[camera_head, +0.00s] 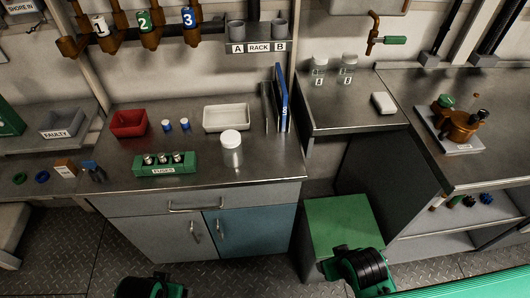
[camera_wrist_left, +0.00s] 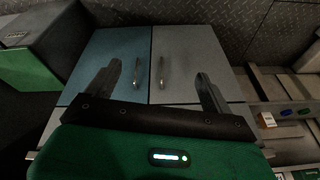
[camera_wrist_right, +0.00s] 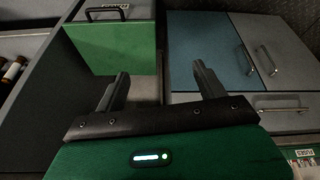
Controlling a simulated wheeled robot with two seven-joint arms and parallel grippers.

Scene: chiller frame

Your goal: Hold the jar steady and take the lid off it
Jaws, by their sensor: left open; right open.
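A clear jar (camera_head: 232,155) with a white lid (camera_head: 231,137) on it stands upright on the metal counter, near its front right part. My left gripper (camera_wrist_left: 159,85) is open and empty in the left wrist view, in front of the cabinet doors. My right gripper (camera_wrist_right: 160,85) is open and empty in the right wrist view, near the green box and the dark cabinet side. Both grippers are well away from the jar and below the counter top. In the head view only parts of my arms show at the bottom edge; the fingers are not clear there.
On the same counter (camera_head: 270,168) are a green fuse holder (camera_head: 165,164), a red bin (camera_head: 129,123), a white tray (camera_head: 227,118), two small blue-topped items (camera_head: 176,125) and upright binders (camera_head: 280,100). A green-topped box (camera_head: 340,222) stands on the floor to the right.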

